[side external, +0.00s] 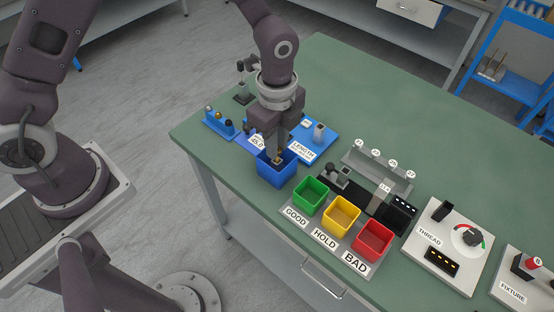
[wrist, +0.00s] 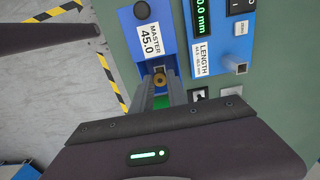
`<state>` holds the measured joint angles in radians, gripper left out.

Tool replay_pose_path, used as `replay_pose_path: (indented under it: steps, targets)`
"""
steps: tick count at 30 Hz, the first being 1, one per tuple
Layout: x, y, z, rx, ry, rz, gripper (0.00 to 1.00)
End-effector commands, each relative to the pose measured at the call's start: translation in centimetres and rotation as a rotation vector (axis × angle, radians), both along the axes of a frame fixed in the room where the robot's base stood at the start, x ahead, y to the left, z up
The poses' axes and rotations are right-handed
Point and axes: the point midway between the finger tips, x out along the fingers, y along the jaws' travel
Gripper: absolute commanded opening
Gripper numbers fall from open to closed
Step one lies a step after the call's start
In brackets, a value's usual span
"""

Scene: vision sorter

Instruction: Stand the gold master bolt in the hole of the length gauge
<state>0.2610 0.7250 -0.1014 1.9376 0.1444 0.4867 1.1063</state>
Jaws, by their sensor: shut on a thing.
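The gold master bolt (wrist: 159,80) is between the fingertips of my gripper (wrist: 160,92) in the wrist view, its round head facing the camera. In the side view my gripper (side external: 278,150) is shut on the bolt, just above the blue bin (side external: 276,176); the fingers hide most of the bolt. In the wrist view the gauge (wrist: 222,62) is to the right of the fingers.
The blue MASTER 45.0 plate (wrist: 150,58) is beside the gauge. A blue stand (side external: 219,124) with several small knobs is at left. Green (side external: 311,194), yellow (side external: 341,216) and red (side external: 373,240) bins are in front. The table (side external: 345,75) behind the gauge is clear.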

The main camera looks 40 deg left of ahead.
Motion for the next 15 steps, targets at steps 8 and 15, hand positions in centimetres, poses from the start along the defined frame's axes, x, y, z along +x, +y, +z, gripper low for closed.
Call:
replay_pose_path:
  steps: [8, 15]
  targets:
    - [0.1, 0.0, 1.8, -0.001, -0.002, 0.001, 0.00]
    - [0.1, 0.0, 3.3, -0.001, -0.002, 0.001, 0.00]
